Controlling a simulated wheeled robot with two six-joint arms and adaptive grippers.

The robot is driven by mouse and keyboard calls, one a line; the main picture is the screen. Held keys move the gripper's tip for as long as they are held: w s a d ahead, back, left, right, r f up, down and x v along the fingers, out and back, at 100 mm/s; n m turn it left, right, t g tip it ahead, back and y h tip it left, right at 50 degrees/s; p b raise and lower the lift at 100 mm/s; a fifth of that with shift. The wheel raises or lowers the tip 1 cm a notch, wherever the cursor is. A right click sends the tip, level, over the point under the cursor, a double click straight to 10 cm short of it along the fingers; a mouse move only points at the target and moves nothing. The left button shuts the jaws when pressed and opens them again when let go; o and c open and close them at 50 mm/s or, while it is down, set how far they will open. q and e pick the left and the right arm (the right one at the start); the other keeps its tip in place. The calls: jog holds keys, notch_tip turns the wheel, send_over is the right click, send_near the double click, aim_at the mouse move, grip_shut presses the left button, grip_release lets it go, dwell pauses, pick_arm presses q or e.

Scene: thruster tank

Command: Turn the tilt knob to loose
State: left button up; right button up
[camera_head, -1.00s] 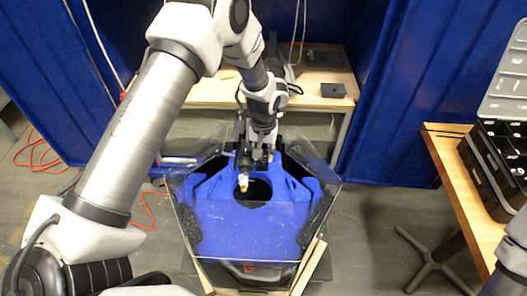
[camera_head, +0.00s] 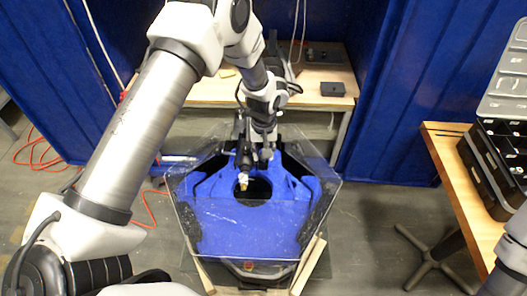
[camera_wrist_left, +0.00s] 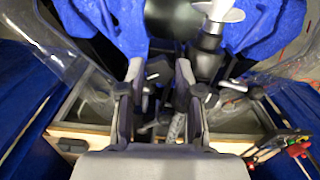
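The thruster (camera_head: 244,160) is a dark shaft with a pale propeller, hanging at the back of the clear tank (camera_head: 180,215) with blue lining. In the left wrist view the thruster (camera_wrist_left: 207,45) stands right of the fingers, propeller at the top. My left gripper (camera_head: 257,152) is at the tank's back edge, close beside the thruster. In the left wrist view the left gripper (camera_wrist_left: 158,72) has its fingers apart, with a gap between the tips. Small dark levers or knobs (camera_wrist_left: 155,98) of the mount show between and behind the fingers; I cannot tell which is the tilt knob. My right gripper is not in view.
A wooden bench (camera_head: 210,92) with a small black box (camera_head: 333,89) stands behind the tank. A wooden table (camera_head: 455,175) with an open black case (camera_head: 492,165) is at the right. Blue curtains close off the back. An orange cable lies on the floor at left.

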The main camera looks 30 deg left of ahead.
pick_arm(q)
jog(key=shift+o, duration=1.1)
notch_tip(320, 180, up, 12)
jog(key=shift+f, duration=0.1)
